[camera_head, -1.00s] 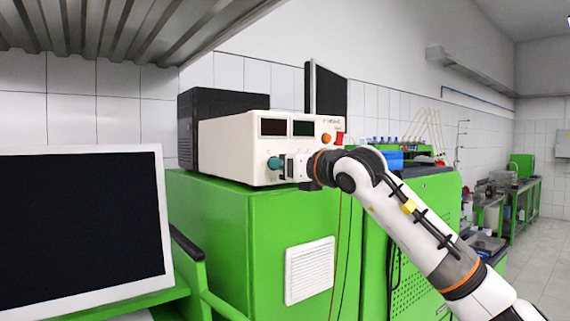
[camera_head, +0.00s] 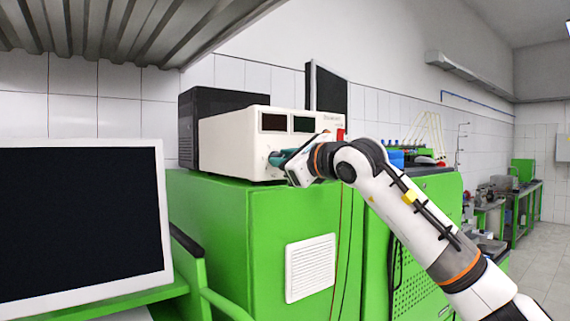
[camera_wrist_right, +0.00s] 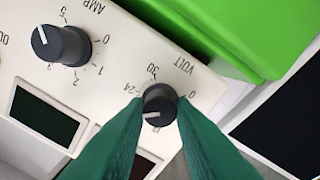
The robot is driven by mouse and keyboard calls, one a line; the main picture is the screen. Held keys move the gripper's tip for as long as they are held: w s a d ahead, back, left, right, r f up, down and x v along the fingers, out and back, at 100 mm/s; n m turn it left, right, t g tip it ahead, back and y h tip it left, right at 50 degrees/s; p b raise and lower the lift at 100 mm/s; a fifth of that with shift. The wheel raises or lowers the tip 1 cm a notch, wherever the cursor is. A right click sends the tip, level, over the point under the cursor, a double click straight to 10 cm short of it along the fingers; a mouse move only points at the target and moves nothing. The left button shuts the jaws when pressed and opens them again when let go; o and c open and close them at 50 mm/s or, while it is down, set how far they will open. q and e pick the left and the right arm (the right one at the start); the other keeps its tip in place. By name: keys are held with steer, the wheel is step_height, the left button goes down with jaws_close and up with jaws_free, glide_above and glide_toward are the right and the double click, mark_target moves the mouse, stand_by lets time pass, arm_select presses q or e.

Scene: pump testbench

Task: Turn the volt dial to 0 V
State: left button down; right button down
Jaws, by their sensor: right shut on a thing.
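The volt dial (camera_wrist_right: 159,104) is a dark round knob on the white power supply (camera_head: 225,145). In the right wrist view its white mark points to the lower left, away from the 0 on the right, on the side nearer the 12. My right gripper (camera_wrist_right: 160,110) is shut on the dial, with one teal finger on each side. In the head view my right gripper (camera_head: 279,158) is at the supply's front panel, tilted, and hides the dial. My left gripper is not in view.
The amp dial (camera_wrist_right: 62,45) and a dark display (camera_wrist_right: 45,118) are beside the volt dial. The supply stands on a green cabinet (camera_head: 215,215). A black box (camera_head: 200,105) is behind it, and a monitor (camera_head: 75,225) stands at the left.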

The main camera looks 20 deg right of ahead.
steer(key=shift+f+m+p, duration=0.2)
steer(key=shift+m+p, duration=1.05)
steer(key=shift+m, duration=4.7)
steer(key=shift+f+m+p, duration=0.15)
steer(key=shift+m+p, duration=1.1)
steer(key=shift+m, duration=4.65)
steer(key=shift+f+m+p, duration=0.2)
steer(key=shift+m+p, duration=1.05)
steer(key=shift+m, duration=4.7)
steer(key=c, duration=1.3)
jaws_free()
steer(key=shift+d, duration=0.1)
steer(key=shift+o, duration=0.3)
steer(key=shift+r, duration=0.15)
